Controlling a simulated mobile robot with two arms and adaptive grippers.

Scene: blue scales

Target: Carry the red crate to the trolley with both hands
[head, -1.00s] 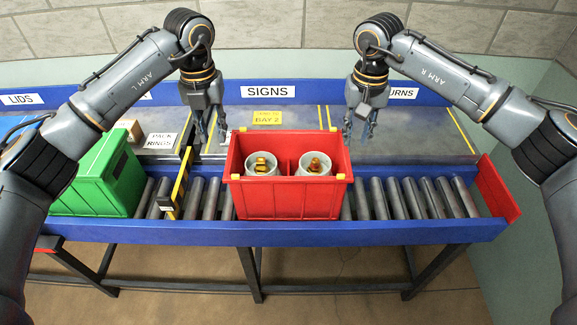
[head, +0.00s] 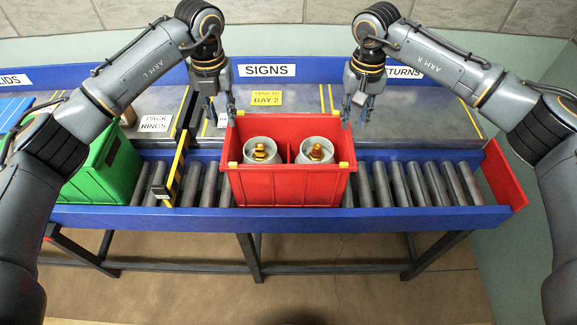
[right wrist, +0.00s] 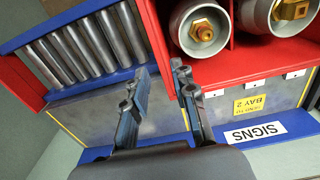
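The red crate (head: 290,188) stands upright on the roller conveyor. It has a middle divider and yellow corner pieces, and holds two pale round cups with brass-coloured fittings. My left gripper (head: 219,110) is open and empty at the crate's back left corner. My right gripper (head: 355,112) is open and empty at its back right corner. In the right wrist view, the right gripper (right wrist: 160,90) has its fingers apart beside the red crate's wall (right wrist: 222,68); I cannot tell whether they touch. No trolley is in view.
A green crate (head: 108,172) stands on the rollers at the left, behind a yellow-black barrier (head: 171,172). Rollers (head: 420,184) right of the red crate are bare, up to a red end plate (head: 503,176). A blue rail (head: 400,218) runs along the front.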

